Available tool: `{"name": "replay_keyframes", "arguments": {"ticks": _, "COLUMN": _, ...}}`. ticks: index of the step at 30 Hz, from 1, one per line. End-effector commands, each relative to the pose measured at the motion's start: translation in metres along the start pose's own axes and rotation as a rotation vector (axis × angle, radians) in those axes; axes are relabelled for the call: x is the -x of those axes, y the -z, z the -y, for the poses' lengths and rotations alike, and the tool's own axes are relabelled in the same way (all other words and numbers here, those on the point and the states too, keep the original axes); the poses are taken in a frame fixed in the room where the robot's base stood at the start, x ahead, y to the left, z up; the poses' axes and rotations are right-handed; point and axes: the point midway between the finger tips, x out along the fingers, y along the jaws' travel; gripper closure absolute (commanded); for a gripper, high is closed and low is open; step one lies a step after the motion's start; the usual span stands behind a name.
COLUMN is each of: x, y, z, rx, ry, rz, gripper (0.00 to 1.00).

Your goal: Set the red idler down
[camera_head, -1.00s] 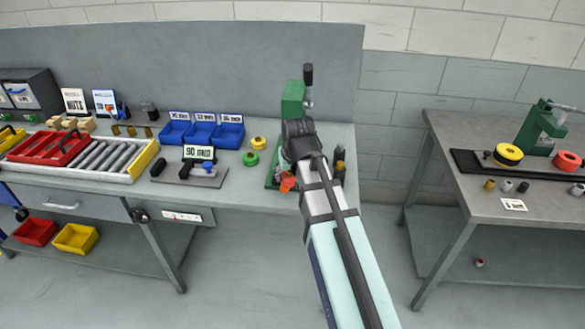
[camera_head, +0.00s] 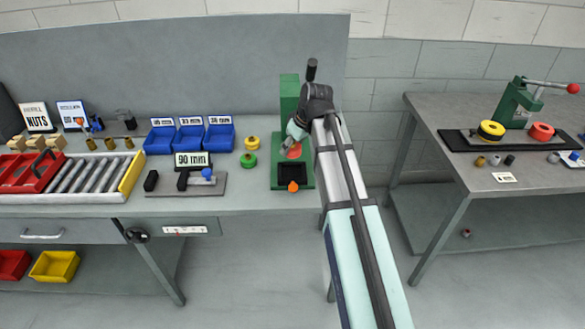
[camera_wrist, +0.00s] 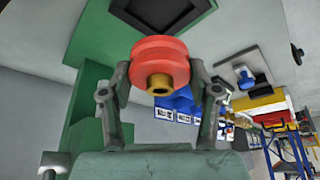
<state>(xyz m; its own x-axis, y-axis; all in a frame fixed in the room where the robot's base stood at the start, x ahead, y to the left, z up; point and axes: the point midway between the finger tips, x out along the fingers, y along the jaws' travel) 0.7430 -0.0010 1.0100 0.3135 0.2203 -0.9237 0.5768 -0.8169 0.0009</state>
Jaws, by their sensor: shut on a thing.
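My gripper (camera_wrist: 159,88) is shut on a red idler (camera_wrist: 160,53), a grooved wheel with a brass-coloured bushing (camera_wrist: 159,86) in its middle. One finger lies on each side of it. In the head view my gripper (camera_head: 297,133) is beside the green press (camera_head: 289,97), and the idler (camera_head: 294,152) shows just below it, over the press base (camera_head: 280,180). The idler appears held above the base; its exact height cannot be told. A black square recess (camera_head: 292,172) lies in front of it, with an orange knob (camera_head: 293,187) at the front edge.
Green (camera_head: 249,160) and yellow (camera_head: 252,143) wheels stand left of the press. Blue bins (camera_head: 190,139), a sign (camera_head: 193,160) and a grey fixture (camera_head: 210,184) are further left. Another table (camera_head: 450,165) at right holds a yellow wheel (camera_head: 491,130), a red wheel (camera_head: 541,131) and a second press (camera_head: 515,104).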

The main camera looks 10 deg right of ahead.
Motion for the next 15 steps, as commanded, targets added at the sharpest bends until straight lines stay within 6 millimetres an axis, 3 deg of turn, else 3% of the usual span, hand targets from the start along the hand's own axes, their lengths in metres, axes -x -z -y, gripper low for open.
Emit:
{"name": "replay_keyframes", "arguments": {"ticks": 6, "x": -0.028, "y": -0.013, "z": 0.001, "rx": -0.003, "ry": 0.001, "rz": 0.001, "gripper": 0.91}}
{"name": "replay_keyframes", "arguments": {"ticks": 15, "x": -0.044, "y": -0.019, "z": 0.001, "rx": -0.003, "ry": 0.000, "rz": 0.000, "gripper": 0.91}}
